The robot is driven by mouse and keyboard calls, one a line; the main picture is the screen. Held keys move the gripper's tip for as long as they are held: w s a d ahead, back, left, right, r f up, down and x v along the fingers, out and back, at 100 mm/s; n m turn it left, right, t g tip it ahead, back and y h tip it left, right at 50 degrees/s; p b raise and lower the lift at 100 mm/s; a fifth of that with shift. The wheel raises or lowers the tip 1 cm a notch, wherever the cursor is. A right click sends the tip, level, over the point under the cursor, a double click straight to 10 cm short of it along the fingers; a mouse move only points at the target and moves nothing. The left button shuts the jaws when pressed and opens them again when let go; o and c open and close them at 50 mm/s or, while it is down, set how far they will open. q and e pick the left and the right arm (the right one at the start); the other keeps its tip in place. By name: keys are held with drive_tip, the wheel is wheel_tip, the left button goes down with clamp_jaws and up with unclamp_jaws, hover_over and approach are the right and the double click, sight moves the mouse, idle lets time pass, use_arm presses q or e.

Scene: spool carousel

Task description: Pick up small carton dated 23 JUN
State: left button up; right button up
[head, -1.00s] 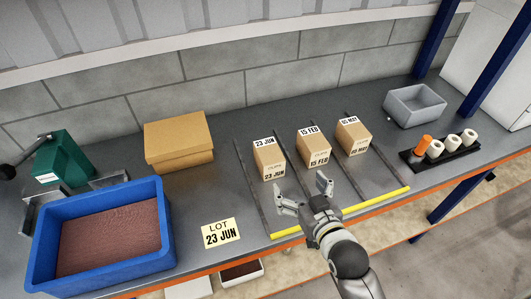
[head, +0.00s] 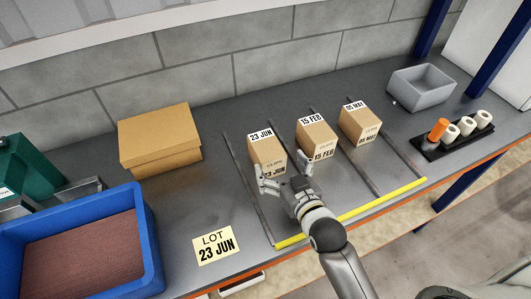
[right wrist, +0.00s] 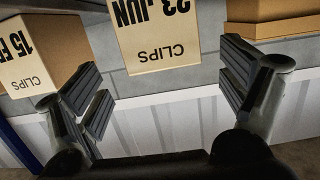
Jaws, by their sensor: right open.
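The small carton dated 23 JUN (head: 266,151) stands in the left lane of the rack, its front label partly hidden by my gripper. My right gripper (head: 284,177) is open just in front of it, one finger toward each side, not closed on it. In the right wrist view the 23 JUN carton (right wrist: 162,45) shows upside down beyond and between the open fingers (right wrist: 165,85). The carton dated 15 FEB (head: 316,138) stands in the middle lane, and it also shows in the right wrist view (right wrist: 45,55). My left gripper is out of view.
A third carton dated 05 MAY (head: 360,123) stands in the right lane. A yellow bar (head: 350,213) runs along the rack's front. A lot card (head: 215,246), blue bin (head: 152,235) and large brown box (head: 160,140) lie left. A grey bin (head: 421,88) and spool holder (head: 430,150) are right.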

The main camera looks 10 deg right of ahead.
sight(267, 145)
drive_tip(key=x, duration=0.3)
drive_tip(key=shift+r, duration=0.1)
drive_tip(key=shift+w+a+p, duration=0.15)
drive_tip(key=shift+w+p, duration=0.3)
drive_tip(key=shift+w, duration=0.05)
drive_tip(key=p+x, duration=0.1)
drive_tip(key=x, duration=0.3)
drive_tip(key=shift+a+r, duration=0.1)
drive_tip(key=shift+w, duration=0.2)
drive_tip(key=shift+s, duration=0.1)
drive_tip(key=c, duration=1.3)
